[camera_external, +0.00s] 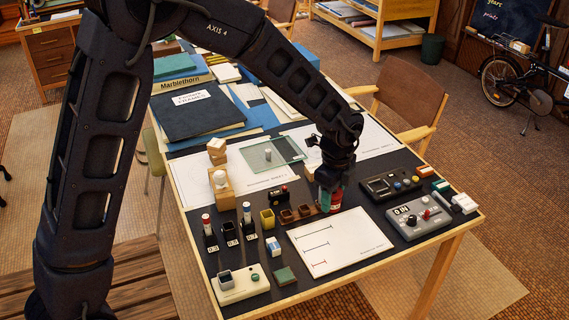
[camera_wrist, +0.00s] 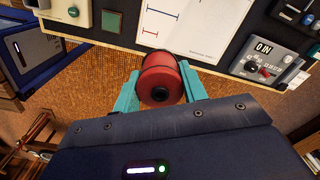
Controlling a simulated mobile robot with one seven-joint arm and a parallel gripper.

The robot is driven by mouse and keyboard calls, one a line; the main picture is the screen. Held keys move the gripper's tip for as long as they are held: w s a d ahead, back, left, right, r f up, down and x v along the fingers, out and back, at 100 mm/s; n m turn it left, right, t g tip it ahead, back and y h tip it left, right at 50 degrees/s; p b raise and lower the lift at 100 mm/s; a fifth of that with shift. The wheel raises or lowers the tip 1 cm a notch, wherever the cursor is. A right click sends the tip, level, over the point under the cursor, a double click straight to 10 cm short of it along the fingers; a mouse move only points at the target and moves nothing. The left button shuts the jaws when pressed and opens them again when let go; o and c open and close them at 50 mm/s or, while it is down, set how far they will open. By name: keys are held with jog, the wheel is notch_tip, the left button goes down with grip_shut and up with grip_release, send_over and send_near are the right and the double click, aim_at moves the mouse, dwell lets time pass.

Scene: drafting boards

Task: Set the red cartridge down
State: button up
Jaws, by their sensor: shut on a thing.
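The red cartridge (camera_wrist: 160,78) is gripped between the two teal fingers of my gripper (camera_wrist: 159,88) in the wrist view. Its dark-centred round end faces the camera. In the external view my gripper (camera_external: 330,192) is low over the black-topped table (camera_external: 365,205), the red cartridge (camera_external: 336,198) partly hidden by a teal finger. It is at the right end of a brown holder with cups (camera_external: 304,212) and behind a white sheet with lines (camera_external: 340,242). I cannot tell whether the cartridge touches anything below.
A grey control box (camera_external: 418,217) and a dark panel (camera_external: 391,185) stand to the right. A glass plate (camera_external: 274,152) lies behind. The white sheet is clear.

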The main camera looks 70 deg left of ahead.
jog(key=w+a+n, duration=0.2)
jog(key=w+n, duration=0.1)
jog(key=w, duration=1.4)
jog(key=f, duration=2)
jog(key=shift+w+d, duration=0.2)
jog(key=shift+f, duration=0.1)
jog(key=o, duration=1)
notch_tip(320, 180, up, 12)
jog(key=shift+r, duration=0.2)
